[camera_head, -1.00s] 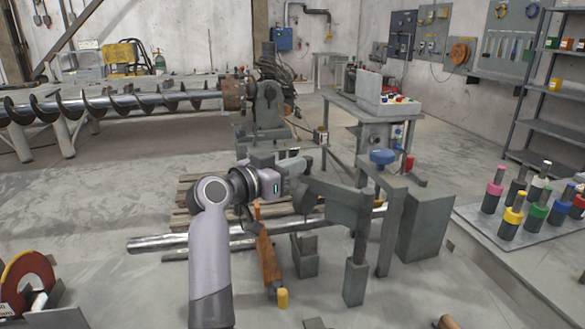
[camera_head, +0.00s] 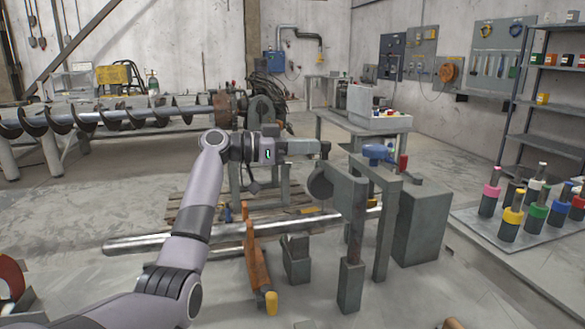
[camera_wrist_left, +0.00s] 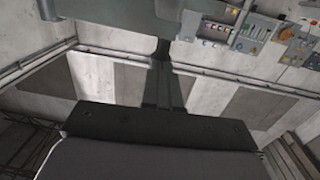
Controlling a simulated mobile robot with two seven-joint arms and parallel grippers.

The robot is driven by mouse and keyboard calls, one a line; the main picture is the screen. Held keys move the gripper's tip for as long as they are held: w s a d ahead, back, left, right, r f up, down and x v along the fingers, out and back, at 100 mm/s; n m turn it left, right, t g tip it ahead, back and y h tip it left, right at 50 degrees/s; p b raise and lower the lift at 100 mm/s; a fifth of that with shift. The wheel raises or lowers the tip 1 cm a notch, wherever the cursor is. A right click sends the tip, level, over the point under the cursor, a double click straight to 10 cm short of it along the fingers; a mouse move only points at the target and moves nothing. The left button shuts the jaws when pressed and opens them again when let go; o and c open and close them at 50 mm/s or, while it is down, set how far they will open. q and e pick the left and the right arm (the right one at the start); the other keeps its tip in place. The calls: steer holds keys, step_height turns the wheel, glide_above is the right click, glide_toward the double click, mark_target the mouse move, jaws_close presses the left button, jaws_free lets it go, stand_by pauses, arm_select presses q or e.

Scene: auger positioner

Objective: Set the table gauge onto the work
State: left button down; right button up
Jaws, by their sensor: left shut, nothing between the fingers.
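My left gripper (camera_head: 324,150) is shut and empty. In the head view it reaches right, level, just above the round end of a grey hinged arm (camera_head: 320,184). A small gap seems to show between them. The grey arm joins a grey frame on posts (camera_head: 388,215), with a blue knob (camera_head: 377,152) and a red grip (camera_head: 404,162) on top. I cannot tell for sure which part is the table gauge. The steel auger (camera_head: 105,117) lies level at the back left. In the left wrist view my gripper (camera_wrist_left: 163,50) shows dark and narrow. My right gripper is not in view.
A grey cabinet (camera_head: 420,220) stands right of the frame. Colour-banded cylinders stand on a plate (camera_head: 540,245) at right.

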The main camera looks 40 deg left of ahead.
arm_select(q)
steer(key=shift+w+d, duration=0.3)
steer(key=shift+w, duration=0.55)
steer(key=shift+b, duration=0.3)
